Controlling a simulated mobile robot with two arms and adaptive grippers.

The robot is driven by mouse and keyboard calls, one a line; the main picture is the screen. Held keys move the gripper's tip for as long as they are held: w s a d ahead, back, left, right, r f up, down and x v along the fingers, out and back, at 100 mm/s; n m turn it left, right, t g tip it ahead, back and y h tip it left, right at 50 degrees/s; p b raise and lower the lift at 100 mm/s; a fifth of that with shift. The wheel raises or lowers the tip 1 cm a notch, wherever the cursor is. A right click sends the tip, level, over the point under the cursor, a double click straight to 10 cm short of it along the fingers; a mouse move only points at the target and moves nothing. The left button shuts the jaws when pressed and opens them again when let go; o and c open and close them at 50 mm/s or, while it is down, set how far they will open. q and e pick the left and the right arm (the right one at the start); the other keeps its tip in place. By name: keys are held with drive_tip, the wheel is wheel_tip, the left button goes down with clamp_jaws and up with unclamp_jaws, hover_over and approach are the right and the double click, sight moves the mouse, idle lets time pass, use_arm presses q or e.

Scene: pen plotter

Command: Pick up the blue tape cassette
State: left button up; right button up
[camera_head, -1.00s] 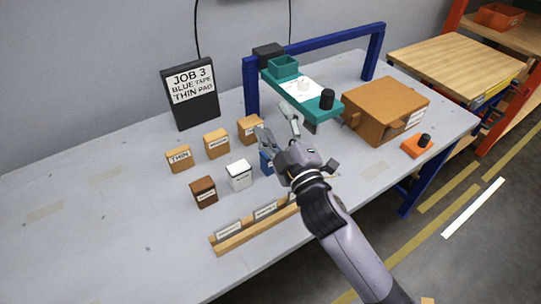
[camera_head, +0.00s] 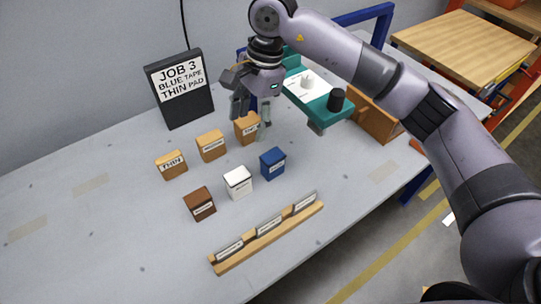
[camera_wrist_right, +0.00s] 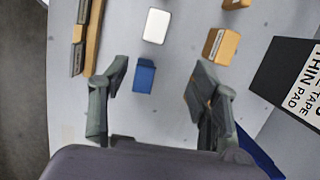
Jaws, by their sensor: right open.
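The blue tape cassette (camera_head: 272,163) stands upright on the grey table, at the right end of the front row, next to a white cassette (camera_head: 238,182). It also shows in the right wrist view (camera_wrist_right: 144,76), between the spread fingers but farther off, nearer the left one. My right gripper (camera_head: 250,122) is open and empty, pointing down above and behind the blue cassette, in front of the rear right tan block (camera_head: 244,124) in the head view. A black sign (camera_head: 181,85) reads "JOB 3 BLUE TAPE THIN PAD". My left gripper is not in view.
A brown cassette (camera_head: 199,203) and tan blocks, one marked THIN (camera_head: 171,164), stand nearby. A wooden labelled rack (camera_head: 267,238) lies in front. The teal plotter part (camera_head: 322,100) and an orange-brown box (camera_head: 375,124) are at right. The table's left side is clear.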

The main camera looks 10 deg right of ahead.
drive_tip(key=w+d+r+h, duration=0.2)
drive_tip(key=d, duration=0.3)
drive_tip(key=p, duration=0.3)
hover_over(273, 155)
drive_tip(key=shift+t+h, duration=0.3)
wheel_tip(273, 155, down, 12)
drive_tip(key=shift+f+p, duration=0.5)
drive_tip(key=shift+f, duration=0.1)
wheel_tip(273, 155, down, 4)
drive_tip(key=shift+r+p, duration=0.25)
drive_tip(key=shift+p, duration=0.45)
drive_tip(key=shift+f, duration=0.35)
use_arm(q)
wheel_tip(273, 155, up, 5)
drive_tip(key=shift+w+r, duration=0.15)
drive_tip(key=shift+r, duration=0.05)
use_arm(e)
drive_tip(key=shift+c, duration=0.2)
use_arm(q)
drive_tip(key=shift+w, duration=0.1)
use_arm(e)
clamp_jaws()
